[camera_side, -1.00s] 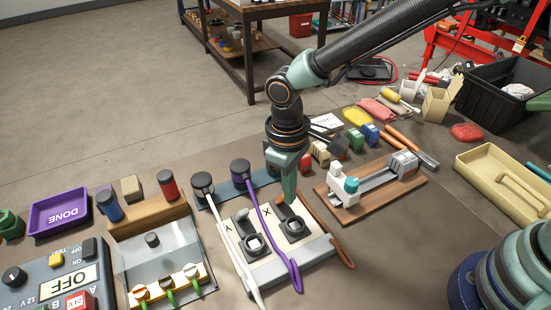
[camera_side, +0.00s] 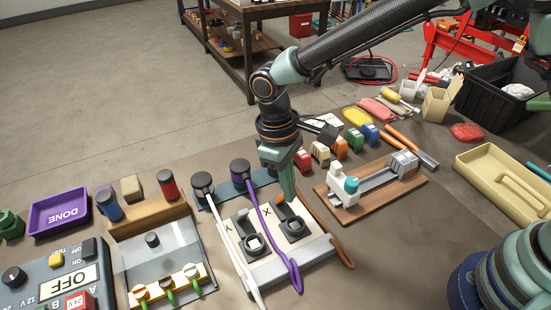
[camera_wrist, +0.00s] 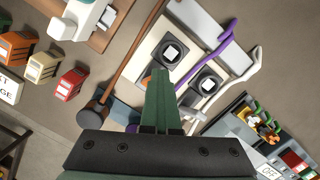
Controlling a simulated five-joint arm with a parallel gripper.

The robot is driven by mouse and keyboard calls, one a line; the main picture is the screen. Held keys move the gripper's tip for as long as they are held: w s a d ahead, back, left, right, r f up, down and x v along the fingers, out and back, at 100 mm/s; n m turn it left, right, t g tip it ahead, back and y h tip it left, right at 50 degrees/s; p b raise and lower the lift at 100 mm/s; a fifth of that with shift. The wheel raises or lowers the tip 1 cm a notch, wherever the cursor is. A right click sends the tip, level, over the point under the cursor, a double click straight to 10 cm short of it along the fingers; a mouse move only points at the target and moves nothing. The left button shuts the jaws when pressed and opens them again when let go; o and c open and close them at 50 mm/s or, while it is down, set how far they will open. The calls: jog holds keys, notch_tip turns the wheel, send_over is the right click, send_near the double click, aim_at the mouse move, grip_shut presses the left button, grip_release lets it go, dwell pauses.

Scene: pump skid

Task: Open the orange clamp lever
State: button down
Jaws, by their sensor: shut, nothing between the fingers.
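The white clamp panel (camera_side: 262,262) sits on the bench with two black square-socketed blocks, the right block (camera_side: 292,228) and the left block (camera_side: 252,244). A small orange part, seemingly the clamp lever (camera_side: 281,214), shows beside the right block, just below my fingertips. My gripper (camera_side: 291,198) points down over this spot, shut and empty. Whether it touches the lever cannot be told.
A purple hose (camera_side: 268,225), a white hose (camera_side: 232,245) and a brown hose (camera_side: 328,230) run across or beside the panel. A wooden board with a white vise-like fixture (camera_side: 346,188) lies to the right.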

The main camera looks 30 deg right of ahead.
jog(key=shift+m+t+y, duration=0.4)
jog(key=shift+t+y, duration=0.2)
jog(key=shift+t, duration=0.2)
jog(key=w, duration=0.1)
jog(key=w+f, duration=0.1)
jog(key=w, duration=0.1)
jog(key=w+f, duration=0.1)
jog(key=w, duration=0.1)
jog(key=shift+w+d+f, duration=0.2)
jog(key=shift+w+f, duration=0.05)
jog(key=shift+s+a+r, duration=0.1)
jog(key=shift+s+r, duration=0.1)
jog(key=shift+r, duration=0.5)
jog(key=shift+s+a+r, duration=0.1)
jog(key=shift+s+r, duration=0.05)
jog(key=shift+r, duration=2.25)
jog(key=shift+r, duration=0.1)
jog(key=s+d+r+m+t, duration=0.2)
jog(key=s+d+r, duration=0.1)
jog(key=d, duration=0.5)
jog(key=s+d+r+m+t, duration=0.1)
jog(key=s+d+r, duration=0.3)
jog(key=d, duration=0.4)
jog(key=s+d+r+m+t, duration=0.2)
jog(key=s+d+r, duration=0.2)
jog(key=d+r, duration=0.2)
jog(key=shift+d+m+t, duration=0.3)
jog(key=shift+d+m, duration=0.1)
jog(key=shift+d, duration=0.6)
